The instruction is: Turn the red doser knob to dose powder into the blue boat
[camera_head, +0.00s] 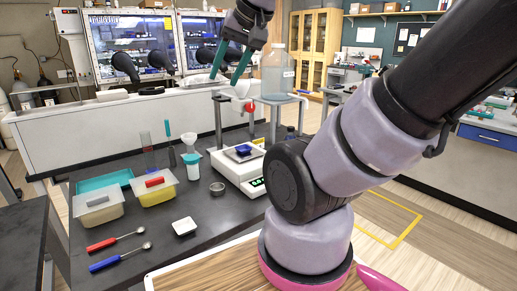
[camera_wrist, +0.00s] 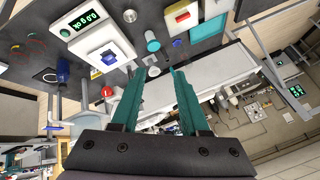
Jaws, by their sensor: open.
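The red doser knob (camera_head: 249,107) shows in the head view on the metal doser stand (camera_head: 218,122), below and right of my gripper. A small red part, probably the knob, shows in the wrist view (camera_wrist: 107,91), left of my fingers. The blue boat (camera_head: 243,150) sits on the white balance (camera_head: 232,168) below the knob; it also shows in the wrist view (camera_wrist: 108,58). My gripper (camera_head: 226,81) is open and empty above the stand, its teal fingers spread and pointing down, apart from the knob. My gripper also shows in the wrist view (camera_wrist: 161,72).
A clear bottle (camera_head: 277,75) stands on the stand's top plate, close to my gripper. Lidded boxes (camera_head: 98,208), a teal tray (camera_head: 103,181), a red-handled spoon (camera_head: 113,241) and a blue-handled spoon (camera_head: 120,257) lie on the dark table. A white bench (camera_head: 110,130) runs behind.

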